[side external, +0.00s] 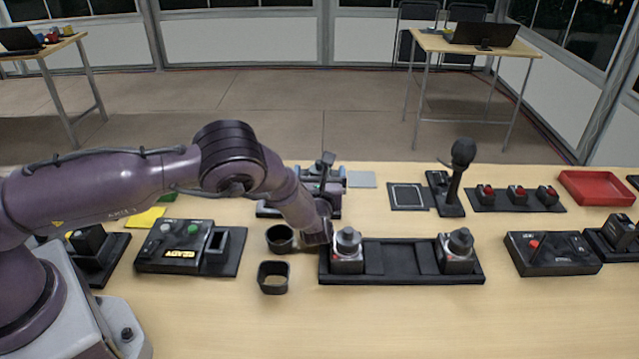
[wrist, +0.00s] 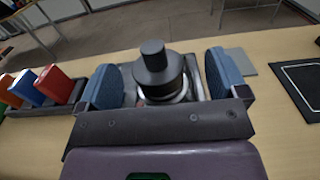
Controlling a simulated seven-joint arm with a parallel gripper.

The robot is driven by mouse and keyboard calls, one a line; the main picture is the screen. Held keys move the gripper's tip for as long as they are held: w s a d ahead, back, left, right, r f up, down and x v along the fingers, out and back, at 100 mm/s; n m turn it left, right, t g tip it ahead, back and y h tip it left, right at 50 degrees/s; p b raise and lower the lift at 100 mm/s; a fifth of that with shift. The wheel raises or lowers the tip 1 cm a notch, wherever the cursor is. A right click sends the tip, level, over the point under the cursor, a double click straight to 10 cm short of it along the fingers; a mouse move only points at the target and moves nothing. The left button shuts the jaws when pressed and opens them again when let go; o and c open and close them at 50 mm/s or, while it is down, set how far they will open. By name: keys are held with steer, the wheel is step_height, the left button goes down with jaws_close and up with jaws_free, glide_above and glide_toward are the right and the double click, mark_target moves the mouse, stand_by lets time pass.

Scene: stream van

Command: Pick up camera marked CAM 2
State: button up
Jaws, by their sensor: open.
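In the wrist view, a camera-like unit with a black round top and a silver ring (wrist: 160,75) stands between the blue-grey fingers of my gripper (wrist: 165,84). The fingers are apart, one on each side; contact is not clear. Its marking is not visible. In the side view my gripper (side external: 320,178) is beyond the bent end of my arm, which hides part of it. Two similar units with dark tops, a left one (side external: 347,252) and a right one (side external: 456,254), stand upright at the ends of a black tray (side external: 402,262). I cannot read their markings.
Right of my gripper lie a grey pad (side external: 361,179) and a black framed pad (side external: 408,196). A microphone (side external: 462,155) stands farther right. Two empty black holders, one (side external: 273,278) nearer, stand left of the tray. Coloured blocks (wrist: 50,85) stand left in the wrist view. The front table is clear.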

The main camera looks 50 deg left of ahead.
steer(key=shift+w+a, duration=0.5)
steer(key=c, duration=1.3)
steer(key=shift+r, duration=0.1)
steer(key=shift+c, duration=0.8)
steer(key=shift+r, duration=0.1)
